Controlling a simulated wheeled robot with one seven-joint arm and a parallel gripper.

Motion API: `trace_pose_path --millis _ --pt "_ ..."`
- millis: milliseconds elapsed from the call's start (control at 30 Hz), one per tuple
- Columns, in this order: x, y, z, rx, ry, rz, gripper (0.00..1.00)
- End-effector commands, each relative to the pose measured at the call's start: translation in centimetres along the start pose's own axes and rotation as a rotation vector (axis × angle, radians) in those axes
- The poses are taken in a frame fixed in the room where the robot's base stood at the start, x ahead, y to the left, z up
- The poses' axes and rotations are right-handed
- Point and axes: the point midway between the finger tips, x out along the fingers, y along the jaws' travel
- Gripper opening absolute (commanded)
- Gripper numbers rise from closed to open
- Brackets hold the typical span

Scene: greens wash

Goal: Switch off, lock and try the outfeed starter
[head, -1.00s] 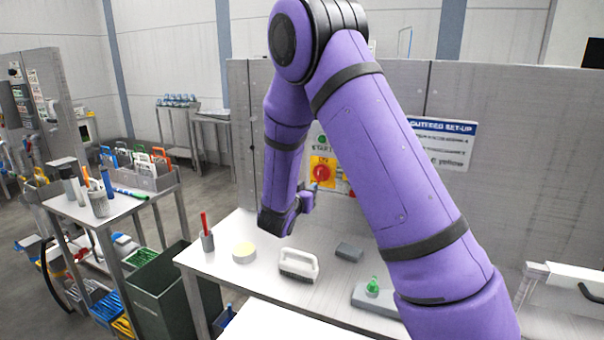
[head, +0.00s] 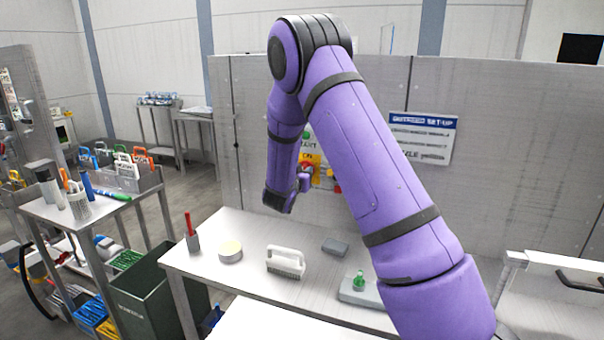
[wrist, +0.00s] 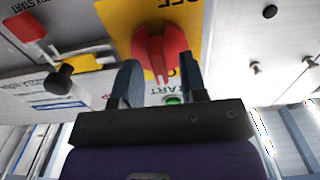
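The red rotary switch handle (wrist: 155,52) sits on a yellow plate (wrist: 188,30) with OFF lettering, upside down in the wrist view. In the head view the yellow plate (head: 316,172) is partly behind my arm. My gripper (wrist: 160,75) is open, with one finger on each side of the red handle; I cannot tell if they touch it. A green button (wrist: 172,99) with START lettering shows between the fingers. Left of the plate are a red part (wrist: 25,27) near START lettering and a yellow part with a black knob (wrist: 60,78).
A cart (head: 50,217) at left carries colored looped handles (head: 125,160).

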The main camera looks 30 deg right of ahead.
Motion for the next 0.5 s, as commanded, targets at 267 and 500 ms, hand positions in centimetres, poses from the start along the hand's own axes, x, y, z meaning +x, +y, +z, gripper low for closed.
trace_pose_path --millis 267,500 --pt "0.02 -0.01 -0.01 0.000 0.000 0.000 0.28" --pt "0.00 -0.02 -0.01 0.001 0.000 0.000 0.00"
